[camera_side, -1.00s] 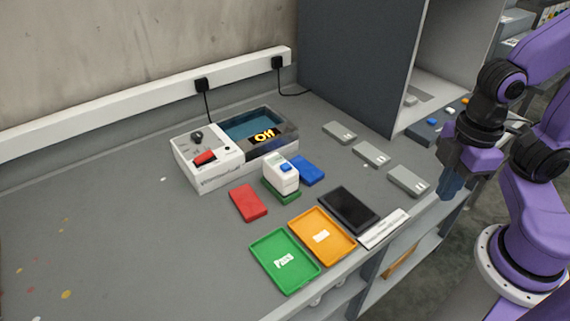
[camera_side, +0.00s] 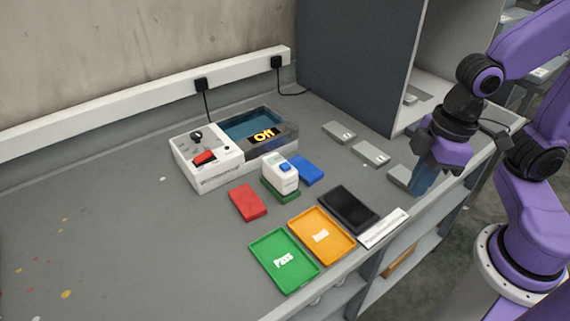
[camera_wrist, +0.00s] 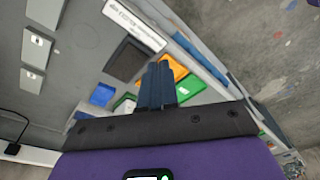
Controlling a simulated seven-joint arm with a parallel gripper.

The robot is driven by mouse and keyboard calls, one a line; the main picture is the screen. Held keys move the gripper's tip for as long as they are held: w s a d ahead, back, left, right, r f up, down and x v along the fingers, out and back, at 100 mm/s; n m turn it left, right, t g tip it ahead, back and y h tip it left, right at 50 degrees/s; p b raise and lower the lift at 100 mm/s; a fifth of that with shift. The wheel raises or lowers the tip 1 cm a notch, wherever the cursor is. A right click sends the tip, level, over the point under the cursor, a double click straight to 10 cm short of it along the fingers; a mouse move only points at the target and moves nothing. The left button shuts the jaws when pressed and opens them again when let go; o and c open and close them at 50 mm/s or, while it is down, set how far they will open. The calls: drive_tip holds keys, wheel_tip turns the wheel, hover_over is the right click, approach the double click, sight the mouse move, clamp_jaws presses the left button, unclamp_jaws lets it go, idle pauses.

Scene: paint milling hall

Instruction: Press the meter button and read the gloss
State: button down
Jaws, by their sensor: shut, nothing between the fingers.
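The gloss meter (camera_side: 281,176) is a small white block with a blue button (camera_side: 286,168) on top. It stands on a green panel (camera_side: 283,195) near the middle of the bench. Its reading cannot be made out in the side view. My gripper (camera_side: 421,186) is shut and empty. It is at the right end of the bench, by the nearest grey block, well to the right of the meter. In the wrist view my shut fingers (camera_wrist: 157,88) hide part of the scene, and a bit of the white meter (camera_wrist: 124,103) shows left of them.
A red panel (camera_side: 248,202) and a blue panel (camera_side: 308,170) flank the meter. A white device (camera_side: 210,177) stands behind. A green "Pass" tray (camera_side: 284,262), an orange tray (camera_side: 321,236) and a black plate (camera_side: 348,209) lie in front. Grey blocks (camera_side: 371,153) lie right. Bench left is mostly clear.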

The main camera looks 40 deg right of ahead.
drive_tip(key=w+a+r+m+t+y, duration=0.1)
drive_tip(key=w+a+m+t, duration=0.2)
drive_tip(key=w, duration=0.4)
drive_tip(key=w+a+m+y, duration=0.2)
drive_tip(key=w+a+m, duration=0.2)
drive_tip(key=w, duration=0.2)
wheel_tip(320, 180, up, 3)
drive_tip(key=m+t+y, duration=0.1)
drive_tip(key=m+t, duration=0.3)
drive_tip(key=m, duration=0.1)
hover_over(290, 165)
drive_tip(key=shift+a+f, duration=0.1)
drive_tip(key=shift+f, duration=0.1)
drive_tip(key=shift+f, duration=0.15)
drive_tip(key=shift+f, duration=4.3)
drive_tip(key=shift+f, duration=0.4)
